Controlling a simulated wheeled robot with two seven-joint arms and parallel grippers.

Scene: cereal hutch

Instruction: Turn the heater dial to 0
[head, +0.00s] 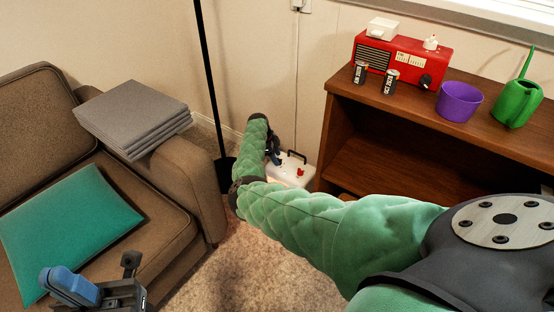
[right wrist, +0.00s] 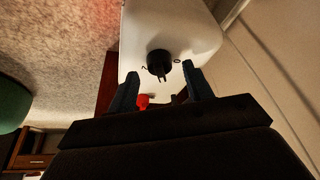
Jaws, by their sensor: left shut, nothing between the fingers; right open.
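The heater (head: 287,175) is a white box on the floor beside the wooden cabinet, partly hidden by my right arm. In the right wrist view, its white top (right wrist: 195,32) carries a round black dial (right wrist: 159,63). A "0" mark sits to the dial's right and another mark to its left; I cannot tell exactly where it points. A red switch (right wrist: 143,101) shows below the dial. My right gripper (right wrist: 162,86) is open, its fingers either side of the picture area just below the dial, with nothing held. My left gripper (head: 84,290) is shut and empty, over the sofa front.
A brown sofa (head: 175,235) with a teal cushion (head: 68,222) and folded grey cloths (head: 132,112) stands left. A black pole (head: 207,80) rises behind my right arm. The cabinet (head: 335,135) bears a red radio (head: 405,62), cans, a purple pot and a green watering can.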

